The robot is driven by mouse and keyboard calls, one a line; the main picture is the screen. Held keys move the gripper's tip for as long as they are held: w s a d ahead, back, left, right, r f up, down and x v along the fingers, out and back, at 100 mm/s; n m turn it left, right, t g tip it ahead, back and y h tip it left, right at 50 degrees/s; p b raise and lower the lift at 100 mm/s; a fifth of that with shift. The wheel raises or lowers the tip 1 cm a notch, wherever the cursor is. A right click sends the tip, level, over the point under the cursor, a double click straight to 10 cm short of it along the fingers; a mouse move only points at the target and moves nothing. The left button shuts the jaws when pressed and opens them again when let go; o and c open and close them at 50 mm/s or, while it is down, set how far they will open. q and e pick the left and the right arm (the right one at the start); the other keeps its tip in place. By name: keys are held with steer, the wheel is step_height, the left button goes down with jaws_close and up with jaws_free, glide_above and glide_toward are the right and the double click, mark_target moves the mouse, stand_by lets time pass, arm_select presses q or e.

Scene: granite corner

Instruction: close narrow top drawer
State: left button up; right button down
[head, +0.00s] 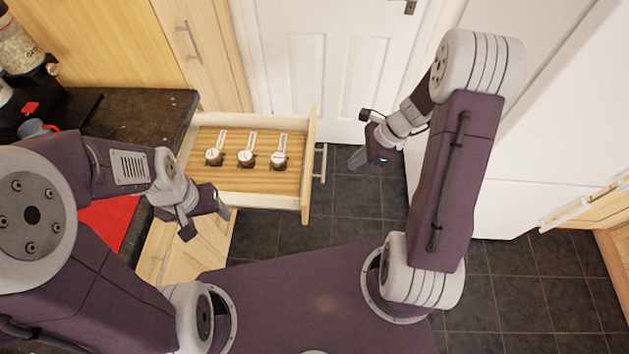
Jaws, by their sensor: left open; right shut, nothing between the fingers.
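The narrow top drawer (307,180) is pulled out from under the dark counter, with its wooden front facing right. Its bar handle (321,162) is on the outer side of the front. Three white-handled scoop-like utensils lie in a row inside, the middle one (247,150) among them. My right gripper (358,158) is shut and empty, to the right of the handle and apart from it. My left gripper (206,222) is open and empty, over the near left part of the drawer; whether it touches the drawer's near side wall is unclear.
The counter (140,108) holds a red mat (106,222), a blue-grey mug (33,128) and jars at the left. A white door (320,60) stands behind the drawer. Dark tiled floor (350,210) is free right of the drawer. White appliance doors stand at the right.

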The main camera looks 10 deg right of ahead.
step_height(320, 180, down, 10)
steer(key=a+f+b, duration=0.1)
steer(key=b, duration=0.2)
arm_select(q)
steer(key=shift+d+f+p, duration=0.6)
steer(key=shift+p, duration=0.15)
arm_select(e)
steer(key=shift+m, duration=0.3)
steer(key=a, duration=0.1)
steer(key=a+r, duration=0.1)
steer(key=a, duration=0.1)
steer(key=w+a, duration=0.1)
steer(key=shift+w+a+r, duration=0.1)
steer(key=shift+a+r, duration=0.1)
steer(key=shift+r, duration=0.05)
